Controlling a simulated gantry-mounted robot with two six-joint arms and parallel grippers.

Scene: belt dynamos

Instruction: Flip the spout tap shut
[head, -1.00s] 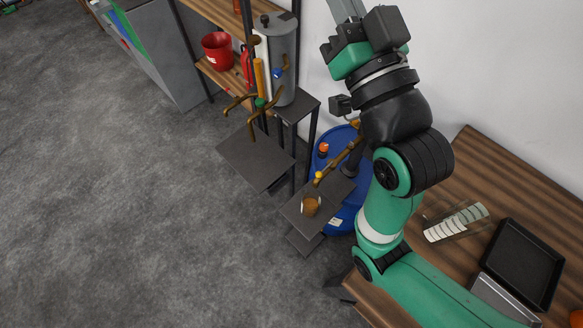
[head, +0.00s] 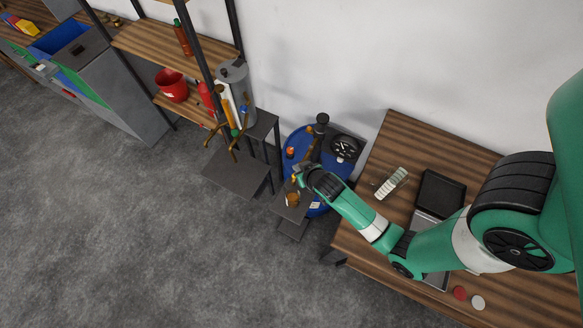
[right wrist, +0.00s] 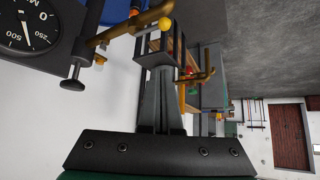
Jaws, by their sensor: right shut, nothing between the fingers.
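A brass spout pipe with a small yellow ball knob (right wrist: 164,23) shows at the top of the right wrist view; the pipe (right wrist: 130,27) runs left from it. My right gripper (right wrist: 160,50) is shut and empty, its dark fingers just below the yellow knob in that view. I cannot tell whether they touch it. In the head view the right gripper (head: 300,172) is at the front edge of the blue drum (head: 335,190), and it hides most of the spout and tap. My left gripper is not in view.
A copper cup (head: 292,199) stands on a small dark stand below the gripper. A dial gauge (right wrist: 28,28) is at left in the wrist view. A wooden table (head: 400,130) lies to the right, a shelf with a red bucket (head: 172,85) to the left. The floor in front is clear.

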